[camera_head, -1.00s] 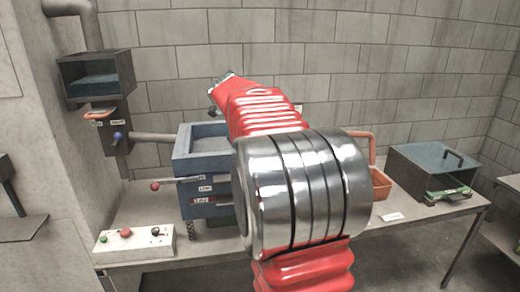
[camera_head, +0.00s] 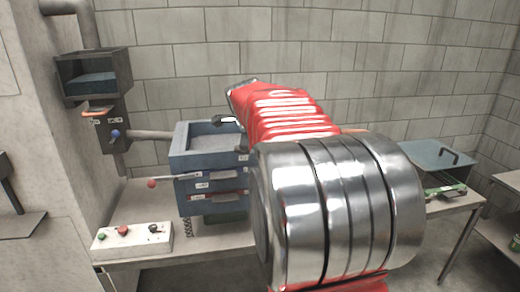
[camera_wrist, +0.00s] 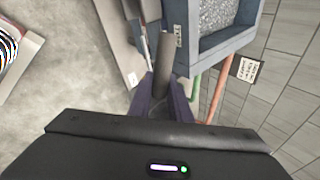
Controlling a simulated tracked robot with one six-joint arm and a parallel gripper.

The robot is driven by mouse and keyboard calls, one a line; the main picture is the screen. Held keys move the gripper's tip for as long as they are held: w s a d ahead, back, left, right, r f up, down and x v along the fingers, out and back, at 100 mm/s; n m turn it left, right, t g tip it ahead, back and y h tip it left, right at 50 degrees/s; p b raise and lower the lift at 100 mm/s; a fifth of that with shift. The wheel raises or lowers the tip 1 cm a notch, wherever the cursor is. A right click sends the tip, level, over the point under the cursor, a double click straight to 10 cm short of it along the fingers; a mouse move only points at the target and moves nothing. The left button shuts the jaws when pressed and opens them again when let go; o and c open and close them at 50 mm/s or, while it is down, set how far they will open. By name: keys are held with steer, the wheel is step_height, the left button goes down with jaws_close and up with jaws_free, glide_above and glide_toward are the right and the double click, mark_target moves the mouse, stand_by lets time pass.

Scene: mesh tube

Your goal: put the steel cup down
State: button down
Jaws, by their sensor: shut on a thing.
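The steel cup shows in the wrist view as a plain grey cylinder (camera_wrist: 166,55) between the fingers of my gripper (camera_wrist: 163,88). My gripper is shut on it. In the wrist view the cup overlaps the side of a blue tray holding grey grit (camera_wrist: 215,12); I cannot tell whether they touch. In the head view my gripper's dark end (camera_head: 222,120) shows by the right part of the top of the blue stacked unit (camera_head: 207,160). The cup cannot be made out there, and my arm covers much of the middle.
A white control box (camera_head: 132,238) stands at the bench's front left. A red-knobbed lever (camera_head: 153,183) sticks out left of the blue unit. A lidded box (camera_head: 435,160) is on the bench at right. A dark open box (camera_head: 95,75) hangs at upper left.

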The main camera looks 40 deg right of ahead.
steer(key=w+a+f+n+g+y, duration=0.1)
steer(key=w+a+f+n+y, duration=0.2)
steer(key=a+f+n, duration=0.3)
steer(key=w+a+f+n+g+y, duration=0.2)
steer(key=a+f+n+y, duration=0.3)
steer(key=a+n, duration=0.8)
steer(key=w+a+f+n+g+y, duration=0.1)
steer(key=w+a+f+n+y, duration=0.3)
steer(key=a+f+n, duration=0.5)
steer(key=shift+w+a+y, duration=0.25)
steer(key=shift+a+y, duration=0.15)
steer(key=shift+a, duration=0.3)
steer(key=shift+s+f, duration=0.1)
